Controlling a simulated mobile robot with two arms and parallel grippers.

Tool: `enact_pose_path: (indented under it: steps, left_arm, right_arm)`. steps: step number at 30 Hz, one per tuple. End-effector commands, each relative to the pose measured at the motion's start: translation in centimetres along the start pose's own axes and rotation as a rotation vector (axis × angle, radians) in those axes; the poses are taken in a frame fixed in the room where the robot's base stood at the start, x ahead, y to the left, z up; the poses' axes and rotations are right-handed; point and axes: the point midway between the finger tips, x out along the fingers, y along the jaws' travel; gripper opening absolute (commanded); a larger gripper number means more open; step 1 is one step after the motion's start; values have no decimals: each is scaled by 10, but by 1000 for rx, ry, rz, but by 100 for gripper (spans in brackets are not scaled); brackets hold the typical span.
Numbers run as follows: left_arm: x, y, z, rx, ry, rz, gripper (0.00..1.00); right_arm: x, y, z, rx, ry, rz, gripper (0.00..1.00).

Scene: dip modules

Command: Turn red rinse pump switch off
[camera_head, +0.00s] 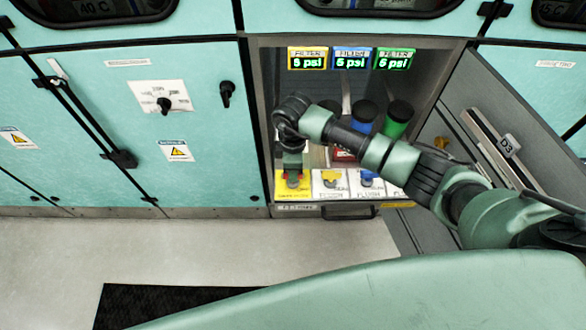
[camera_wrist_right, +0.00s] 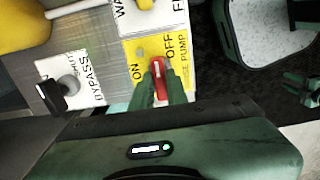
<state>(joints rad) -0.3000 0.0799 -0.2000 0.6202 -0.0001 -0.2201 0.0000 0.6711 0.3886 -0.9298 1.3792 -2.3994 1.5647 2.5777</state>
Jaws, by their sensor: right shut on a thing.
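The red rinse pump switch (camera_wrist_right: 158,78) sits on a yellow plate (camera_wrist_right: 184,72) marked ON and OFF in the right wrist view. Its red lever with a pale stripe stands between the two green fingers of my right gripper (camera_wrist_right: 160,92), which is shut on it. The lever's exact setting is hard to tell. In the head view, my right arm reaches into the open cabinet bay from the right. The right gripper (camera_head: 292,174) is over the yellow plate (camera_head: 284,193) at the bay's lower left, hiding part of the switch. My left gripper does not show.
Beside the yellow plate are white plates with a yellow switch (camera_head: 331,181) and a blue switch (camera_head: 368,178). Blue (camera_head: 364,116) and green (camera_head: 397,120) canisters stand behind my arm. A drawer handle (camera_head: 347,212) lies below.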

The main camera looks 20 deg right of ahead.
Motion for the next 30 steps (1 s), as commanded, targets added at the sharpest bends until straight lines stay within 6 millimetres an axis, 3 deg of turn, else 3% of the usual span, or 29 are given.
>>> enact_pose_path:
  steps: [11, 12, 14, 24, 30]
  left_arm:
    - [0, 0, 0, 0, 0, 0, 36]
    - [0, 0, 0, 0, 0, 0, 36]
    - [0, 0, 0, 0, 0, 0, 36]
    - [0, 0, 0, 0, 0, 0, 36]
    - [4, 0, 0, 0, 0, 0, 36]
  right_arm:
    - [-1, 1, -1, 7, 2, 1, 0]
    - [-1, 1, -1, 6, 2, 1, 26]
    - [-1, 1, -1, 6, 2, 1, 36]
    - [-3, 1, 0, 4, 1, 1, 36]
    - [-31, 2, 0, 3, 3, 5, 36]
